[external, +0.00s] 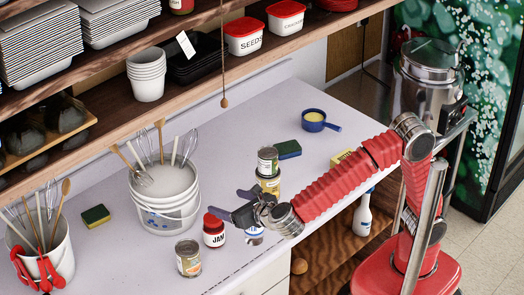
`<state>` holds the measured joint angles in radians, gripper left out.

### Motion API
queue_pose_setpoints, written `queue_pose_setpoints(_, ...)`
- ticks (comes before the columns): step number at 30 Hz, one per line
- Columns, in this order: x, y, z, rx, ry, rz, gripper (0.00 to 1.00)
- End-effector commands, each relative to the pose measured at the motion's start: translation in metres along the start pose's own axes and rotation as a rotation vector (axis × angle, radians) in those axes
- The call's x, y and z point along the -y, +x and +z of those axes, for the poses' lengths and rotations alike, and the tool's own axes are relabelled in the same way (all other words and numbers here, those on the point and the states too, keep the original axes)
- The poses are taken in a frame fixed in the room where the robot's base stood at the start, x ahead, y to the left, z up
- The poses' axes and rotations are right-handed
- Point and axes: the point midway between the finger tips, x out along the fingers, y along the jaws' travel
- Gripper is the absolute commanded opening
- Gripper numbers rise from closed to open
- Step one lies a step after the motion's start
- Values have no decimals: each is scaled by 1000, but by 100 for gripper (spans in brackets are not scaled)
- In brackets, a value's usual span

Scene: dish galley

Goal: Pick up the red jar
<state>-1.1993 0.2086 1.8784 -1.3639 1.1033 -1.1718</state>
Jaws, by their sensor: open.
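The red jar (214,231) stands upright on the counter, with a red lid and a white label reading JAM. My gripper (231,205) is open just to the right of the jar, at about the height of its lid. Its dark fingers reach toward the jar, one pointing up and left and one close to the lid. I cannot tell whether the lower finger touches the lid. The jar's right edge is close to the gripper in the picture.
A can (188,258) stands left of the jar, and stacked cans (268,171) stand behind my gripper. A white bucket (165,195) of utensils stands behind the jar. A blue pan (314,121) and sponges (96,216) lie on the counter (260,108). A wooden shelf (190,70) overhangs the back.

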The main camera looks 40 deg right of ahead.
Motion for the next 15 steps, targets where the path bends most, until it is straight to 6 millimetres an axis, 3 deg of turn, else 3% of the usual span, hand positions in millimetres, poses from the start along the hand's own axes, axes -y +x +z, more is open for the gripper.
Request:
queue_pose_setpoints(10,1,37,-90,-3,-6,-3,76)
queue_pose_setpoints(15,0,49,-118,-2,-1,-2,76)
